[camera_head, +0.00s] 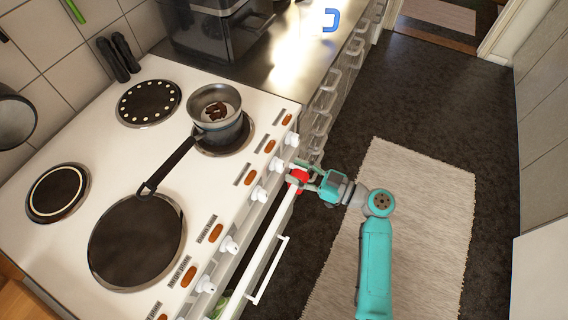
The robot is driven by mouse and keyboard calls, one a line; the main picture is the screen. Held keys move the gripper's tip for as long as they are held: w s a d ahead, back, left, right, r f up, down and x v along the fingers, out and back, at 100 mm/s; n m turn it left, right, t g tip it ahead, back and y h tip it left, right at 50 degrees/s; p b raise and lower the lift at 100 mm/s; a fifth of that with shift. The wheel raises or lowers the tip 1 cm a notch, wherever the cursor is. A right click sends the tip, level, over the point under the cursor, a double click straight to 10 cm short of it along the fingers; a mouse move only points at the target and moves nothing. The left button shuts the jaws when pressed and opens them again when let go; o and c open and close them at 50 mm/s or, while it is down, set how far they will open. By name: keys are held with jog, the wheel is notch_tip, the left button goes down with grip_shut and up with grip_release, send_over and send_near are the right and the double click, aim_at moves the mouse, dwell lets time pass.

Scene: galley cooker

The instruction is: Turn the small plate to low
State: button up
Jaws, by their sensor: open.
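The white cooker (85,135) has several dark plates. A small saucepan (203,98) with brown pieces inside stands on the plate (245,137) at the right back, mostly covering it. Another smaller plate (58,190) with a pale ring is bare at the left. White knobs run along the front panel, including one at the far end (291,139), one near my gripper (279,168) and one nearer (259,193). My gripper (296,173) is open just in front of the panel, beside these knobs. A red thing (297,177) shows at its fingers; whether they touch a knob is unclear.
A dotted plate (148,102) is bare. A white oven door handle (268,270) sticks out below the panel. Floor and a pale rug (415,215) are clear to the right.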

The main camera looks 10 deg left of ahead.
aim_at(284, 165)
jog(key=shift+x, duration=2.2)
grip_shut()
